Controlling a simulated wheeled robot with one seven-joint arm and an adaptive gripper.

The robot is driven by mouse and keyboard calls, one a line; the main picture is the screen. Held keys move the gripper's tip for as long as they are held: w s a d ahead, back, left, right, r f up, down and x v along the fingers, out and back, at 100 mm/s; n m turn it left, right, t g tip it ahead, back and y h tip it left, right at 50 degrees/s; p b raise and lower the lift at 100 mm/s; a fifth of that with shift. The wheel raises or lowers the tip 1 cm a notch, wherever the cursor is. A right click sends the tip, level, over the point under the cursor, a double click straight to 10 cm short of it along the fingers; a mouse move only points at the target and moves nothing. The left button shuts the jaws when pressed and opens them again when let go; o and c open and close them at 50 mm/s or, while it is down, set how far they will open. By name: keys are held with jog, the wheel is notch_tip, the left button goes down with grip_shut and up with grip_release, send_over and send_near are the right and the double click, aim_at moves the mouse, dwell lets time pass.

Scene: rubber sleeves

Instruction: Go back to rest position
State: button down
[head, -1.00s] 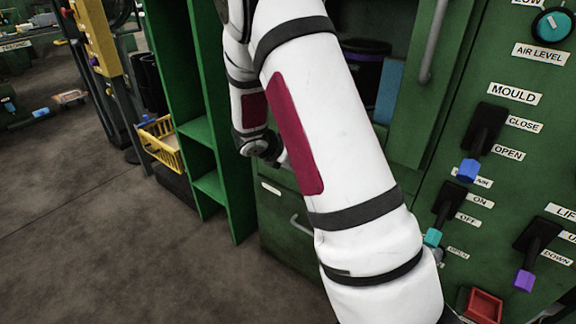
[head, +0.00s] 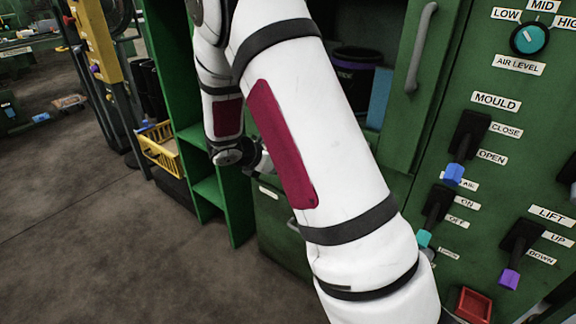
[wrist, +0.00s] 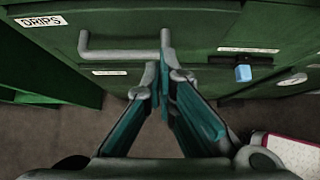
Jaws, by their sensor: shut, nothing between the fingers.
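My gripper (wrist: 164,62) shows in the wrist view with its two teal-lined fingers together at the tips and nothing between them. It points toward a green cabinet with a grey bar handle (wrist: 120,54) and a "DRIPS" label (wrist: 41,21). The fingertips overlap the right end of the handle in the picture; I cannot tell whether they touch it.
A green control panel with a mould lever (head: 468,140), an air level knob (head: 530,39) and a lift lever (head: 520,245) stands at the right. A red tray (head: 474,305) sits below. A yellow basket (head: 160,148) is at the left.

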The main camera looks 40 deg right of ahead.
jog(key=p+v, duration=0.1)
jog(key=v, duration=0.5)
jog(key=shift+a, duration=0.2)
jog(key=s+a+r+m+g+y, duration=0.2)
jog(key=s+r+m, duration=1)
jog(key=s, duration=0.5)
jog(key=s+a+r+m+y, duration=0.25)
jog(key=s+a+m, duration=0.3)
jog(key=s, duration=0.45)
jog(key=s+a+r+m+y, duration=0.1)
jog(key=s+a+m+y, duration=0.3)
jog(key=s+a, duration=0.45)
notch_tip(320, 180, up, 21)
jog(key=s+d+t+p, duration=0.1)
jog(key=s+t+p, duration=0.1)
jog(key=p, duration=1.7)
jog(key=shift+r+t+p, duration=0.25)
jog(key=shift+t+p, duration=0.1)
jog(key=shift+t, duration=0.45)
jog(key=shift+y, duration=0.25)
